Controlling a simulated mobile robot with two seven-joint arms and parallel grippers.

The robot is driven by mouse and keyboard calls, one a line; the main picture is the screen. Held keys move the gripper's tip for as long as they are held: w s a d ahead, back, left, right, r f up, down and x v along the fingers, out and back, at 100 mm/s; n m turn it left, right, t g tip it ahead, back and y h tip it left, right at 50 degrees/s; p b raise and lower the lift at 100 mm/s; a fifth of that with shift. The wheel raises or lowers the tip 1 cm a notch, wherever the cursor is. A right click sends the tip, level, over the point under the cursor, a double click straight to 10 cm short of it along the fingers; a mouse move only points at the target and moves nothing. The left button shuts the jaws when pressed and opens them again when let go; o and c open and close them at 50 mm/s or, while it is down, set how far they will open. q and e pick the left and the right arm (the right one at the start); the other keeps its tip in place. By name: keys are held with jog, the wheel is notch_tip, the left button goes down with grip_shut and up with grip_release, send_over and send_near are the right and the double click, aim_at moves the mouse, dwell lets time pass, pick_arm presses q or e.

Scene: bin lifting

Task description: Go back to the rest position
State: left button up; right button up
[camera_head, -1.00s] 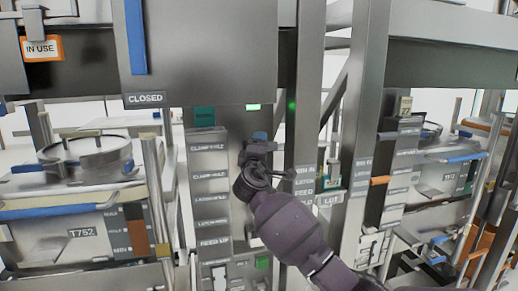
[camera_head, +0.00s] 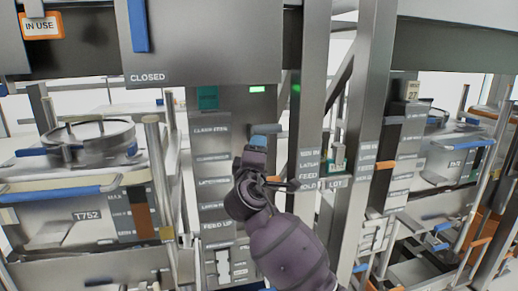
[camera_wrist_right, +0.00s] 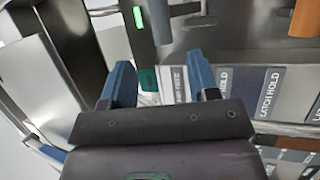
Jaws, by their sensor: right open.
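My right gripper (camera_head: 262,142) is in front of the grey labelled panel (camera_head: 211,160) in the head view, below a green lit indicator (camera_head: 258,89). In the right wrist view its two blue fingers (camera_wrist_right: 162,88) stand wide apart with nothing between them. The green light (camera_wrist_right: 138,17) also shows there, beyond the fingers. Whether the fingertips touch the panel is hard to tell. My right forearm hides the lower part of the panel. My left gripper is not in view.
A round lidded vessel (camera_head: 88,140) stands at left above a bin marked T752 (camera_head: 85,215). A metal post (camera_head: 366,120) rises right of my arm. A cover marked CLOSED (camera_head: 200,45) hangs above. More racks with orange and blue handles fill the right side.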

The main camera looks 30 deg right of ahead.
dwell(0.7)
jog(key=w+a+f+t+y, duration=0.2)
jog(key=a+f+t+y, duration=0.1)
jog(key=a+y, duration=0.4)
jog(key=s+f+m+g+y, duration=0.1)
jog(key=s+f+m+y, duration=0.2)
jog(key=f, duration=0.5)
jog(key=s+f+g+y, duration=0.1)
jog(key=s+f+y, duration=0.25)
jog(key=f, duration=0.45)
jog(key=s+d+f+m+g, duration=0.2)
jog(key=s+f+g, duration=0.1)
jog(key=s+f, duration=0.9)
jog(key=s+d+f+m+g+h, duration=0.1)
jog(key=s+f+m+g, duration=0.2)
jog(key=s+f, duration=0.9)
jog(key=s, duration=0.3)
jog(key=shift+s+d+f, duration=0.25)
jog(key=shift+s+d, duration=0.1)
